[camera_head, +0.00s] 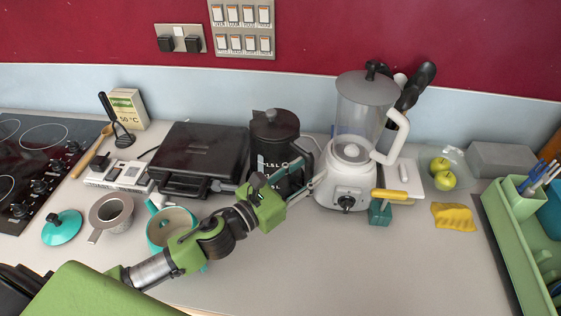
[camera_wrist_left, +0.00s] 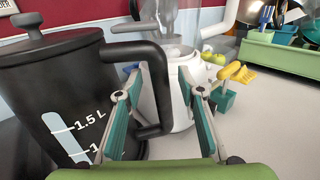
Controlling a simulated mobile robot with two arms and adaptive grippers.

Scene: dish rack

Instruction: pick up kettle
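The kettle (camera_head: 275,130) is black with a dark lid and white litre marks, and stands upright at the back of the counter. It also shows large at the left in the left wrist view (camera_wrist_left: 52,85). My left gripper (camera_head: 291,170) is open in front of the kettle. In the left wrist view, the kettle's black handle (camera_wrist_left: 163,88) shows between the two spread fingers (camera_wrist_left: 160,80), with gaps at both sides. The left finger overlaps the kettle body in that view; I cannot tell whether it touches. My right gripper is not in view.
A white blender (camera_head: 347,180) stands close to the right of the kettle. A black grill (camera_head: 203,150) stands close on its left. A teal pot (camera_head: 172,222) sits under my left arm. A teal block with a yellow handle (camera_head: 380,212) is to the right. The front right counter is clear.

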